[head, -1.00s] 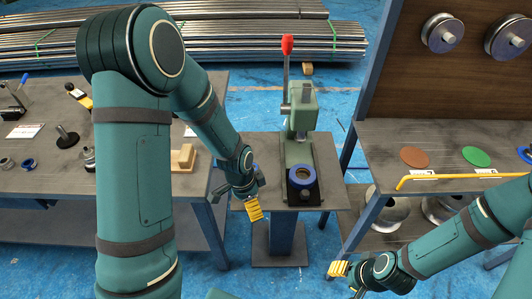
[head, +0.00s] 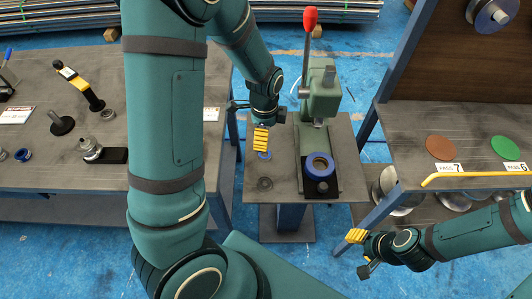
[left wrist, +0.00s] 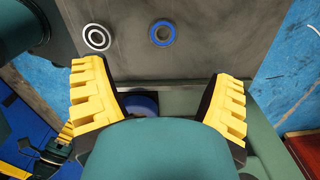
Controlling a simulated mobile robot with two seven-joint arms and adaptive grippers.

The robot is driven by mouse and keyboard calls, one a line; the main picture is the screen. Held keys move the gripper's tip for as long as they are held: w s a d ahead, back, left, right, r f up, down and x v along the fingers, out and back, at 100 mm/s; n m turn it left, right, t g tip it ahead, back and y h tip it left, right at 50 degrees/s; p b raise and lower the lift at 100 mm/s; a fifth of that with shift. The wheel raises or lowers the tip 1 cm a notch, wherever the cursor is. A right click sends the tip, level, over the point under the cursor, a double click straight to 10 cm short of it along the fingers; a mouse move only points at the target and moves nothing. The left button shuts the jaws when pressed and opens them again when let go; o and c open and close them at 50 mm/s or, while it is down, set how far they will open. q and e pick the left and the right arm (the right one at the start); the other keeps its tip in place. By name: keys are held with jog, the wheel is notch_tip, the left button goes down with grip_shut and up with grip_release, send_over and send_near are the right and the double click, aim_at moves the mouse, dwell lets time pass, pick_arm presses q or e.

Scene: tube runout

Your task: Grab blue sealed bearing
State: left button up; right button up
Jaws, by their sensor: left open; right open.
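A blue-rimmed bearing (head: 264,155) lies flat on the dark plate of the press stand, left of the green press; the yellow fingers partly cover it in the head view. It shows whole in the left wrist view (left wrist: 162,33), beyond the fingertips. A plain grey bearing (head: 265,184) lies near it and also shows in the left wrist view (left wrist: 97,37). My left gripper (head: 262,139) is open and empty above the plate; both yellow fingers show apart in the wrist view (left wrist: 162,92). My right gripper (head: 356,236) is open and empty over the floor at right.
The green press (head: 322,100) with a red-knobbed lever stands on the plate; a blue ring (head: 320,166) sits at its base. The left bench (head: 50,180) holds tools and small rings, one of them blue (head: 23,155). A right bench (head: 400,120) carries coloured discs and a yellow bar.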

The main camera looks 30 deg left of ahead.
pick_arm(q)
jog(key=b, duration=0.1)
send_over(263, 154)
jog(key=f, duration=0.6)
jog(key=shift+d, duration=0.35)
jog(key=shift+w+a+f+b, duration=0.15)
jog(key=shift+f+b, duration=0.35)
jog(key=shift+f, duration=0.8)
jog(key=shift+s+a+f+b, duration=0.15)
jog(key=shift+f+b, duration=0.35)
jog(key=shift+f, duration=0.8)
jog(key=c, duration=1.3)
